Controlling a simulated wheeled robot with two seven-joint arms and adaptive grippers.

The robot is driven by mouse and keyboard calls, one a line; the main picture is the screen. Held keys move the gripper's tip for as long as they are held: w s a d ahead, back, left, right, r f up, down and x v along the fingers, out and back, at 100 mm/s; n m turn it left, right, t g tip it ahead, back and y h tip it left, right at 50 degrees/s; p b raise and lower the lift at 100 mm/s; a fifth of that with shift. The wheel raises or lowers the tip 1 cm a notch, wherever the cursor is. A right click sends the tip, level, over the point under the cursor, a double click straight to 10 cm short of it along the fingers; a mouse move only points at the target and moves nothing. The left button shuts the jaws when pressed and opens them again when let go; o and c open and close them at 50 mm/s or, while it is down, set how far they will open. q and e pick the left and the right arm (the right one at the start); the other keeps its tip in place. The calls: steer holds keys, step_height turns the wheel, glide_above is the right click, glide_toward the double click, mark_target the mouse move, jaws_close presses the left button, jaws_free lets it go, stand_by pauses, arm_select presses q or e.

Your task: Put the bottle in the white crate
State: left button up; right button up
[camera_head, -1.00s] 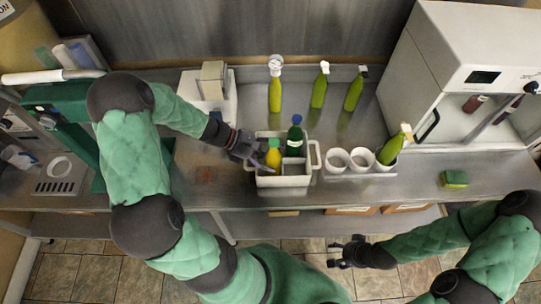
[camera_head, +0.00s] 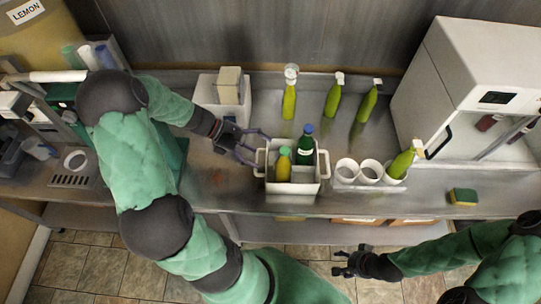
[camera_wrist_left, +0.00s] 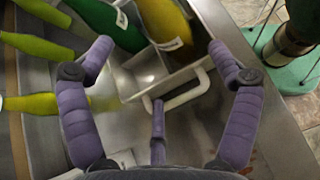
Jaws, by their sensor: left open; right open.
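The white crate (camera_head: 292,188) stands on the metal counter. My left gripper (camera_head: 257,148) is open and empty just left of the crate. The left wrist view shows its purple fingers apart, with the crate's handle (camera_wrist_left: 184,92), the green bottle (camera_wrist_left: 112,22) and the yellow bottle (camera_wrist_left: 163,22) beyond them. My right gripper (camera_head: 343,264) is open and empty in front of the counter.
Several yellow-green bottles (camera_head: 333,101) stand along the back. White cups (camera_head: 347,171) are right of the crate, one with a tilted bottle (camera_head: 403,161). A sponge (camera_head: 463,196) lies at right, near a white cabinet (camera_head: 470,75). A white device (camera_head: 221,97) stands back left.

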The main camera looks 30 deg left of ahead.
arm_select(q)
steer(key=shift+v, duration=1.3)
stand_by(0.6)
